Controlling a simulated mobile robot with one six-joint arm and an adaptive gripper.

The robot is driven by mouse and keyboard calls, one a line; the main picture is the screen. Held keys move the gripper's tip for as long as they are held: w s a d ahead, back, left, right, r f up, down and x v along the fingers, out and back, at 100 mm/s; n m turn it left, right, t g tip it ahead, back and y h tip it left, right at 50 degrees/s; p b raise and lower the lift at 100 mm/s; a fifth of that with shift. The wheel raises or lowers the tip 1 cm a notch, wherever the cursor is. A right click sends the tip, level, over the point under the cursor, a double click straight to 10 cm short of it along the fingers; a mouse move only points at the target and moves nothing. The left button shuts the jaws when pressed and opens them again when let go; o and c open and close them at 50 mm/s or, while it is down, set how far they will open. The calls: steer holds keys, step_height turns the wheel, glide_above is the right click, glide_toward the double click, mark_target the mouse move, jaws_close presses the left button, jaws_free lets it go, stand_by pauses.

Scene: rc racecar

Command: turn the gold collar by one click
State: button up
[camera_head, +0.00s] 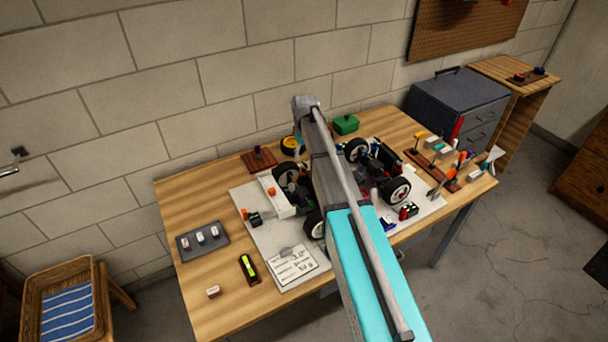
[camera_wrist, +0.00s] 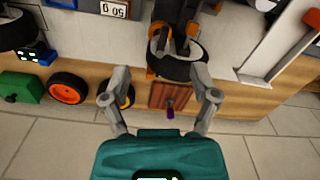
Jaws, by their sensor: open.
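The RC racecar (camera_head: 365,185) stands on a pale mat on the workbench, its middle hidden by my arm. In the wrist view one black car wheel (camera_wrist: 178,66) lies beyond and between my fingers, with dark suspension parts and small orange-gold pieces (camera_wrist: 194,29) above it. I cannot tell whether one of these is the gold collar; no collar shows clearly in either view. My gripper (camera_wrist: 160,80) is open, with its fingers spread and nothing between them held. In the head view my fingers are hidden behind the arm.
A tool rack (camera_head: 435,170) stands at right. A grey tray (camera_head: 202,241) and instruction sheet (camera_head: 292,264) lie at left. Bare wood surrounds the tray.

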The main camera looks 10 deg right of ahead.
mark_target(304, 165)
steer(key=shift+f+b, duration=3.7)
steer(key=shift+f, duration=0.35)
jaws_close()
steer(key=shift+m, duration=2.4)
